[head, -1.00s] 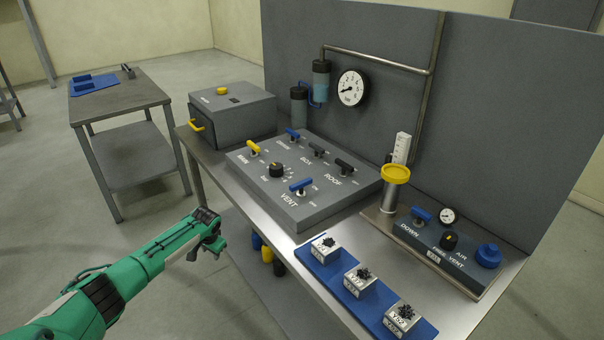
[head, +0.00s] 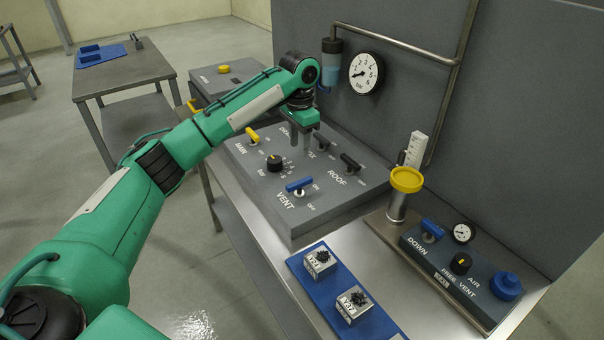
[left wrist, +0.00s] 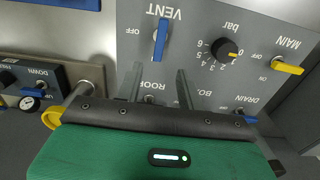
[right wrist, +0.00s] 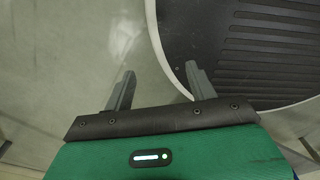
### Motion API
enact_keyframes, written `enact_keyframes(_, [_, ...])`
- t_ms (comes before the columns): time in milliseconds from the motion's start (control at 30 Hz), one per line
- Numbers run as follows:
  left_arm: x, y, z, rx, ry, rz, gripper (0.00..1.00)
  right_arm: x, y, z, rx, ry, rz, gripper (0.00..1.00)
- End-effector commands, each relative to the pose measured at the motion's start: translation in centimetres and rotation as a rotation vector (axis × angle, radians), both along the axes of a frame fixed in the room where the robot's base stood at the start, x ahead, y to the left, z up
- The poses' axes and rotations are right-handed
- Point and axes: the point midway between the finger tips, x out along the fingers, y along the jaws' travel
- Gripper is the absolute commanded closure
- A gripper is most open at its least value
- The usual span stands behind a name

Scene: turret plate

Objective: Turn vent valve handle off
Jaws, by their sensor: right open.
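The vent valve handle (head: 299,185) is a blue bar at the near side of the grey panel (head: 262,205). One end points to the ON mark; the OFF mark is off to its side. The handle also shows in the left wrist view (left wrist: 160,42), ahead of the fingertips. My left gripper (head: 301,146) hangs over the panel's far part, beyond the vent handle, near the box and roof valves. Its fingers (left wrist: 160,73) are apart with nothing between them. My right gripper (right wrist: 160,76) is open and empty, away from the panel, above the floor.
A yellow main handle (head: 252,135), a black knob (head: 274,163) and a black roof handle (head: 350,162) stand up from the panel. A blue tray (head: 318,290) with white blocks lies in front. A yellow-topped cylinder (head: 405,182) stands right.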

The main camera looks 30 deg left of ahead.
Motion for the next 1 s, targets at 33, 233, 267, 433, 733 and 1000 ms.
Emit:
enact_keyframes(33, [-0.1,0.1,-0.8,0.002,0.005,0.001,0.62,-0.5,-0.2,0.4,-0.003,0.007,0.001,0.43])
enact_keyframes(233, [-0.1,0.1,-5.0,0.0,0.004,0.002,0.62,-0.3,-0.5,1.5,-0.005,0.005,0.003,0.43])
enact_keyframes(267, [-0.1,0.0,-5.7,0.0,0.004,0.002,0.62,-0.1,-0.5,1.7,-0.006,0.002,0.003,0.43])
enact_keyframes(433, [-0.1,0.1,-9.0,0.002,0.003,0.002,0.62,1.2,-0.4,2.5,-0.004,-0.016,0.003,0.43])
enact_keyframes(733, [0.0,0.1,-12.1,-0.001,-0.001,0.001,0.62,1.1,-0.3,3.1,-0.003,-0.016,0.002,0.43])
enact_keyframes(1000, [0.0,0.1,-12.4,0.0,-0.001,0.002,0.62,0.7,0.1,3.0,0.002,-0.01,-0.001,0.43])
